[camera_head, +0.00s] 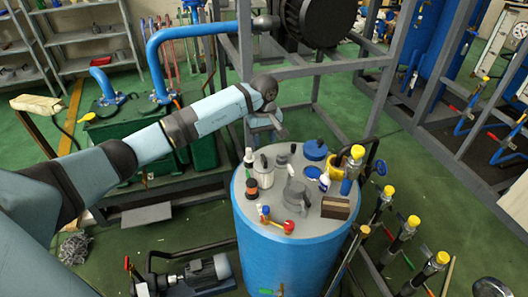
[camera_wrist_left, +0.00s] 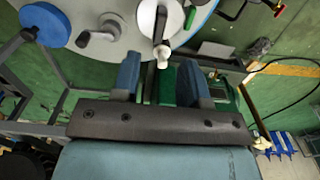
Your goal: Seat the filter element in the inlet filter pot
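My left gripper (camera_head: 268,138) hangs over the back edge of the blue vessel's pale round top. In the left wrist view its two blue fingers (camera_wrist_left: 160,85) are spread apart with nothing clearly held. A pale cylinder with a dark upright rod (camera_head: 265,172) stands on the top just in front of it, and looks like the filter element. It also shows in the left wrist view (camera_wrist_left: 170,14), beyond the fingers. A grey pot-like fitting (camera_head: 296,194) stands near the middle; I cannot tell whether it is the inlet filter pot. My right gripper is not in view.
A grey frame (camera_head: 320,70) stands behind. Yellow-capped pipes (camera_head: 388,192) rise at the right.

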